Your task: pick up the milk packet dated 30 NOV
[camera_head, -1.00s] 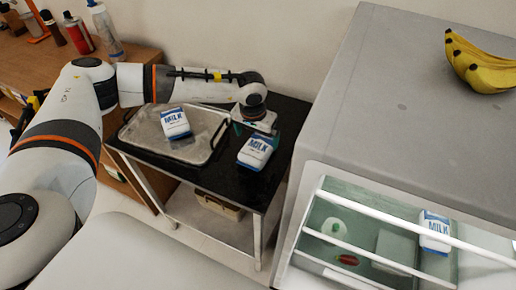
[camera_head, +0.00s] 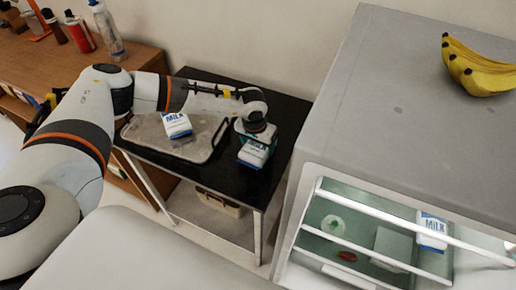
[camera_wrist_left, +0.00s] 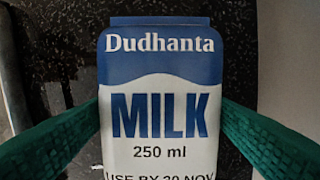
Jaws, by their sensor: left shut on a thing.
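My left gripper (camera_head: 256,135) is at the right part of the black-topped cart and is shut on a blue and white milk packet (camera_head: 254,154). In the left wrist view, its green fingers press on both sides of this packet (camera_wrist_left: 160,95). Its label reads "Dudhanta MILK 250 ml" and a "USE BY" line ending in "NOV". The picture's bottom edge cuts the date's digits, so the first one is unclear. A second milk packet (camera_head: 177,125) lies on the metal tray (camera_head: 207,149). A third (camera_head: 432,228) is inside the fridge. I cannot read their dates. My right gripper is out of view.
The grey fridge (camera_head: 395,110) stands right of the cart, with bananas (camera_head: 478,68) on top. Its open compartment has white bars (camera_head: 385,216). A wooden counter (camera_head: 40,62) with several bottles stands at the back left. Black cart top (camera_head: 240,183) is bare before the held packet.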

